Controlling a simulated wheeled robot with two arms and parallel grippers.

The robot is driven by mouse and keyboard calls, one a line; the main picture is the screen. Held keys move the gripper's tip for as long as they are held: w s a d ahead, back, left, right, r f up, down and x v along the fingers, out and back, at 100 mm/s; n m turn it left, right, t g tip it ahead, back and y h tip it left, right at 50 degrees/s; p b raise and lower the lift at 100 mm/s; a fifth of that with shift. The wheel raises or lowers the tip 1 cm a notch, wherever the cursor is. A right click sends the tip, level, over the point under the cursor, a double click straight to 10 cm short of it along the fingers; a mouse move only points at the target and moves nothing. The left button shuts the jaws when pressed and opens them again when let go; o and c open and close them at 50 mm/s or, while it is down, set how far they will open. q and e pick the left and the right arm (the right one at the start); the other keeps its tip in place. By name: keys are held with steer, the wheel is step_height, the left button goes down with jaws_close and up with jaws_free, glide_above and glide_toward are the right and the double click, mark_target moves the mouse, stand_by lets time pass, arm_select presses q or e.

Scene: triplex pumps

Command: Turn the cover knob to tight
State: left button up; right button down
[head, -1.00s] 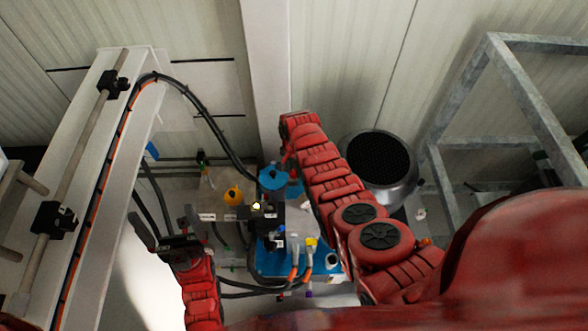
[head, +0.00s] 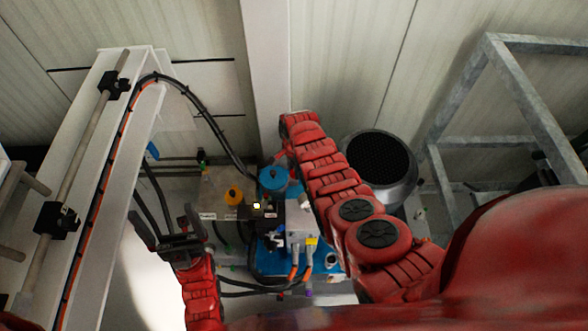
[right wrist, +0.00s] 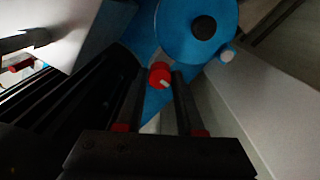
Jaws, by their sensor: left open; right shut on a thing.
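A small red knob with a white mark (right wrist: 159,73) shows in the right wrist view, in front of a blue round part (right wrist: 180,38). I take it for the cover knob. My right gripper (right wrist: 159,84) has its two dark fingers on either side of the knob and is shut on it. In the head view my right arm hides the knob and most of that gripper, beside the blue round part (head: 273,179). My left gripper (head: 165,228) is open and empty, to the left of the pump equipment. I cannot read the knob's setting.
A grey box (head: 299,219) stands on a blue base (head: 268,262) with cables and an orange-yellow knob (head: 233,197) nearby. A white frame (head: 95,190) stands at the left. A round metal canister (head: 402,190) and a grey metal frame (head: 520,80) stand at the right.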

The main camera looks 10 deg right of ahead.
steer(key=c, duration=0.5)
jaws_free()
steer(key=shift+r, duration=0.4)
step_height(320, 180, up, 17)
steer(key=p, duration=0.3)
steer(key=shift+f, duration=0.2)
